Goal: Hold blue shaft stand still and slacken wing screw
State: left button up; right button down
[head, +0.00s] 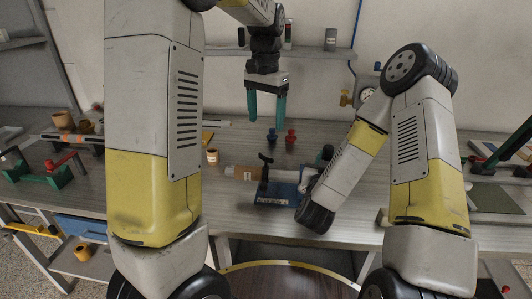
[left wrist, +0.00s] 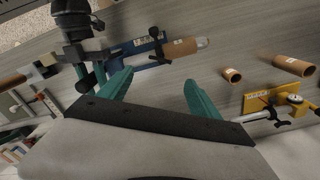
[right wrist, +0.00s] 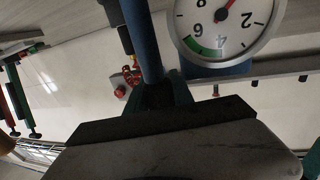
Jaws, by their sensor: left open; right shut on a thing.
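The blue shaft stand (head: 275,194) sits on the grey table in the middle of the head view, with a brown tube (head: 244,173) lying across it and a black wing screw (head: 265,158) standing up from it. In the left wrist view the stand (left wrist: 124,58) is at the top, its wing screw (left wrist: 155,40) beside the tube (left wrist: 184,47). My left gripper (head: 266,119) is open and empty, teal fingers down, above and behind the stand.
Red and blue knobbed pieces (head: 290,137) stand behind the stand. A small brown cup (head: 212,156) is to its left. A white dial gauge (right wrist: 224,22) is close in the right wrist view. Loose tubes (left wrist: 232,75) and a yellow gauge holder (left wrist: 272,98) lie right in the left wrist view.

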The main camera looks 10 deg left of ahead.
aim_at(266, 158)
pick_arm(q)
notch_tip(266, 158, down, 12)
dwell(0.5)
jog(key=shift+c, duration=0.2)
jog(key=c, duration=1.3)
jog(key=shift+n, duration=1.9)
jog(key=shift+c, duration=0.2)
jog(key=o, duration=1.4)
jog(key=shift+r, duration=0.1)
